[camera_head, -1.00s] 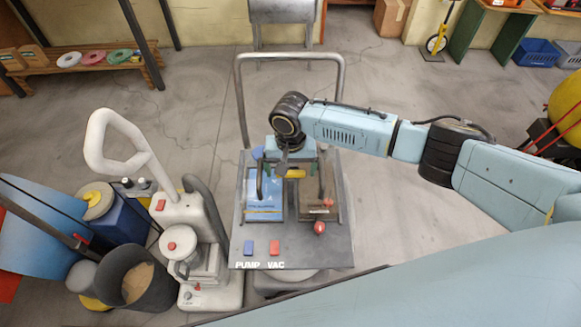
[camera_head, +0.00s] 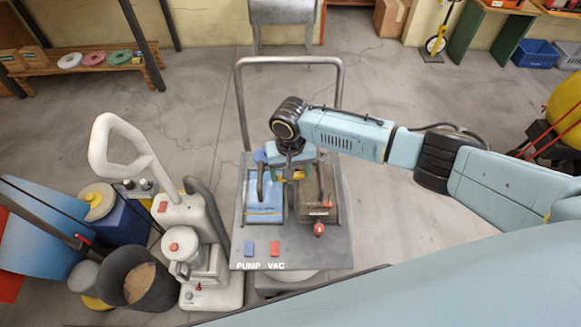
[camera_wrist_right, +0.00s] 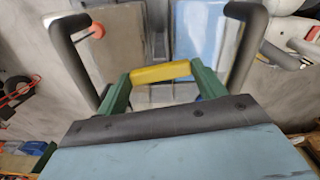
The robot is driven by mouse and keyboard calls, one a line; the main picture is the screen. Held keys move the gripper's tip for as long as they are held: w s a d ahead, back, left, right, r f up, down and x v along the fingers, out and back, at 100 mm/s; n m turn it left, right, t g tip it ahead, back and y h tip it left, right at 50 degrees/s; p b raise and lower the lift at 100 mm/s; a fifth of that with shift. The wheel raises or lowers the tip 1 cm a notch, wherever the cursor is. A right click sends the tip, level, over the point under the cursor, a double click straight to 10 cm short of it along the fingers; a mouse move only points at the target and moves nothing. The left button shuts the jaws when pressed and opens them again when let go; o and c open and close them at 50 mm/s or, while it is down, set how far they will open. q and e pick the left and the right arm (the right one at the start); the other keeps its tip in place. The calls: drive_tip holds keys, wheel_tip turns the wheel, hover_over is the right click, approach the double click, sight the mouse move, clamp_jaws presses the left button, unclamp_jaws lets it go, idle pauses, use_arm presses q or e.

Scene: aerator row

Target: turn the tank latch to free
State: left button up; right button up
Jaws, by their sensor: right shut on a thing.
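A cart carries a blue tank (camera_head: 264,208) on the left and a brown tank (camera_head: 316,212) on the right. My right gripper (camera_head: 291,174) reaches down between the far ends of the two tanks. In the right wrist view its green fingers sit at the two ends of a yellow bar, which I take as the tank latch (camera_wrist_right: 160,73). The gripper is shut on this latch, and the bar is slightly tilted in that view. In the head view the wrist hides most of the latch. My left gripper is not in view.
Black handles (camera_wrist_right: 72,55) stand up close beside the gripper. The cart's push bar (camera_head: 290,61) rises behind. A red knob (camera_head: 319,229) is on the brown tank's near side. Blue and red pedals (camera_head: 249,248) sit at the cart's front. A grey machine (camera_head: 185,230) stands left.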

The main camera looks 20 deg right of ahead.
drive_tip(key=n+p, duration=0.2)
drive_tip(key=n, duration=0.1)
drive_tip(key=shift+r+n, duration=0.1)
drive_tip(key=shift+n, duration=0.2)
drive_tip(key=n+p, duration=0.1)
drive_tip(key=n, duration=0.2)
drive_tip(key=shift+n+p, duration=0.3)
drive_tip(key=n+p, duration=0.1)
drive_tip(key=n, duration=0.3)
drive_tip(key=shift+n, duration=0.3)
drive_tip(key=n, duration=0.4)
drive_tip(key=shift+n, duration=0.3)
drive_tip(key=o, duration=1)
wheel_tip(320, 180, up, 13)
drive_tip(key=shift+r+p, duration=0.1)
drive_tip(key=shift+p, duration=0.6)
